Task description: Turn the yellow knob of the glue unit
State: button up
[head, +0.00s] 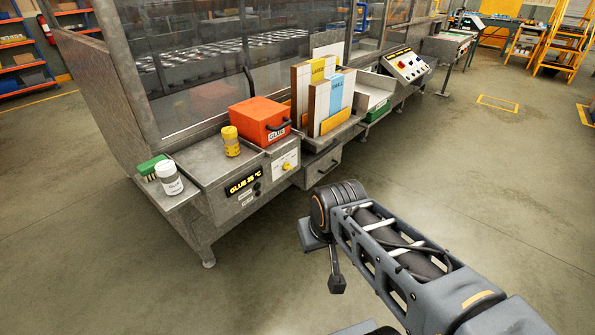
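The glue unit (217,187) is a grey metal housing at the left end of the machine. Its front display (243,182) reads "GLUE 25 °C" in yellow. The small yellow knob (287,166) sits on a white plate to the right of the display, and its exact angle is too small to read. My gripper (325,262) points downward over the floor, in front and to the lower right of the knob, clear of the unit. The fingers are partly hidden by my wrist, so their opening is unclear.
An orange-red glue box (262,118) and a yellow-lidded jar (231,141) stand on top. A white bottle (168,178) and a green brush (152,166) are on the left shelf. Panels (326,98) stand to the right, above a drawer (321,168). Floor in front is clear.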

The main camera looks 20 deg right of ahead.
aim_at(286, 166)
jog(key=z, duration=0.3)
jog(key=i, duration=1.1)
jog(key=u, duration=0.5)
